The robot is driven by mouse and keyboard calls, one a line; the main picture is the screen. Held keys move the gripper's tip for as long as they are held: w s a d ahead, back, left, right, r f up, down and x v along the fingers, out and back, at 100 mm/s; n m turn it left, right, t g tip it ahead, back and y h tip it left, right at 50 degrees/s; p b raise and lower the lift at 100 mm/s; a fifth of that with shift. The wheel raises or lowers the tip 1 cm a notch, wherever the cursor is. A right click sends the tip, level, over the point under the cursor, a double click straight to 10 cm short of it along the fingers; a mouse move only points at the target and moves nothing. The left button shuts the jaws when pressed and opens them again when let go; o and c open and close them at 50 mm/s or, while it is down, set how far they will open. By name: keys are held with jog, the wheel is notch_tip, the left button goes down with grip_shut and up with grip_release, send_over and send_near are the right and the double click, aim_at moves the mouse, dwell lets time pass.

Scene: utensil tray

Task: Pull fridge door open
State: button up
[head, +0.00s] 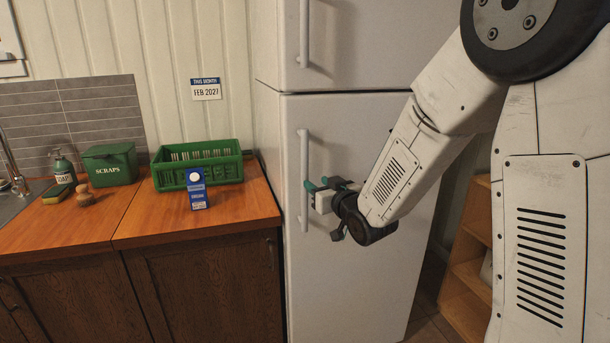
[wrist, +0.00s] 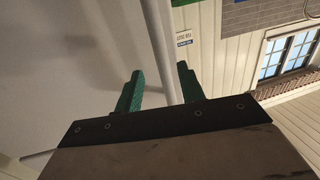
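The white fridge (head: 350,260) stands in the middle of the head view, with its lower door shut flush. A long vertical white handle (head: 304,160) runs along the left side of that door. My gripper (head: 314,186) is at the middle of this handle, coming from the right. In the wrist view, its green fingers (wrist: 158,88) stand on either side of the handle bar (wrist: 163,45). The bar lies closer to the right finger, and a gap shows to the left finger. The gripper is open around the handle.
An upper fridge door with its own handle (head: 304,35) is above. Left of the fridge, a wooden counter (head: 130,220) carries a green crate (head: 225,170), a blue carton (head: 198,195) and a green scraps bin (head: 108,165). A wooden shelf (head: 470,270) stands at the right.

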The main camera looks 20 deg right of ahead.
aim_at(306, 175)
jog(key=shift+w+a, duration=0.2)
jog(key=shift+w, duration=0.45)
jog(key=w, duration=0.3)
jog(key=w+a, duration=0.1)
jog(key=w, duration=0.2)
jog(key=shift+w+a, duration=0.15)
jog(key=shift+w, duration=0.15)
grip_shut()
